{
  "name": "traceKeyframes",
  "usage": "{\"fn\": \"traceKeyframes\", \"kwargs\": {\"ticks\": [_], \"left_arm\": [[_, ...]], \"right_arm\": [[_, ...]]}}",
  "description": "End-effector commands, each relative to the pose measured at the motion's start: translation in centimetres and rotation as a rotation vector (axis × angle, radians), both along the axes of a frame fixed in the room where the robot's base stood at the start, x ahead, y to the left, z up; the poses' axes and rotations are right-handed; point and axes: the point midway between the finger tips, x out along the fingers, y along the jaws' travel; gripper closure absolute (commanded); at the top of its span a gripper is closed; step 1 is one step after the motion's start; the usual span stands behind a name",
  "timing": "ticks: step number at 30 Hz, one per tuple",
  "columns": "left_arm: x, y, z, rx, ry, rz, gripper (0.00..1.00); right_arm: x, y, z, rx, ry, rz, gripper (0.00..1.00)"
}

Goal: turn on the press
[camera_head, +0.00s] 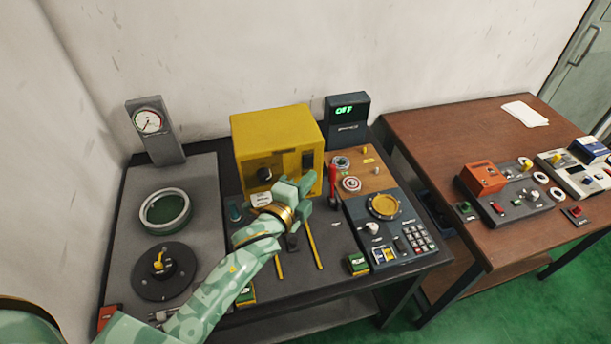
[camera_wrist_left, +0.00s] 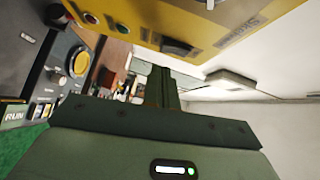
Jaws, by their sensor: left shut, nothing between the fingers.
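A yellow box machine (camera_head: 275,135) stands at the back middle of the left bench, with a dark round knob (camera_head: 265,174) on its front. A dark display unit (camera_head: 347,120) behind it reads "OFF" in green. My left gripper (camera_head: 308,184) is shut and empty in front of the yellow box's lower right, hiding part of its front. A red lever (camera_head: 332,176) stands just right of the gripper; I cannot tell if they touch. In the left wrist view the shut fingers (camera_wrist_left: 163,88) point below the yellow box (camera_wrist_left: 210,30). My right gripper is out of view.
A dark control panel (camera_head: 355,222) with a yellow disc (camera_head: 383,206) and keypad lies right of the gripper. A gauge (camera_head: 149,121) and a round dark dial (camera_head: 143,286) are on the left. A brown table (camera_head: 440,125) with several devices stands at right.

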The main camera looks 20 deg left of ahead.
Motion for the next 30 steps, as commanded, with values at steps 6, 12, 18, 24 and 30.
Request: {"fn": "traceKeyframes", "kwargs": {"ticks": [6, 12, 18, 24, 30], "left_arm": [[1.4, 0.9, -0.2, -0.001, 0.000, -0.001, 1.00], [1.5, 1.0, -0.2, -0.002, 0.000, -0.001, 1.00], [1.7, 1.2, -0.2, 0.001, 0.000, 0.000, 1.00], [1.9, 1.3, -0.3, -0.002, -0.002, 0.000, 1.00], [1.9, 1.4, -0.4, -0.002, -0.001, -0.001, 1.00]], "right_arm": [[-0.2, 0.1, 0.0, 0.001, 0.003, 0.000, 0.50], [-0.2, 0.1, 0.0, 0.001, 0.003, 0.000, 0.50], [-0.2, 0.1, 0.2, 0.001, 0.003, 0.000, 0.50], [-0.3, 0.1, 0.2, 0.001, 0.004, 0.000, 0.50], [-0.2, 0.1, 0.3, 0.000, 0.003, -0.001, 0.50]]}}
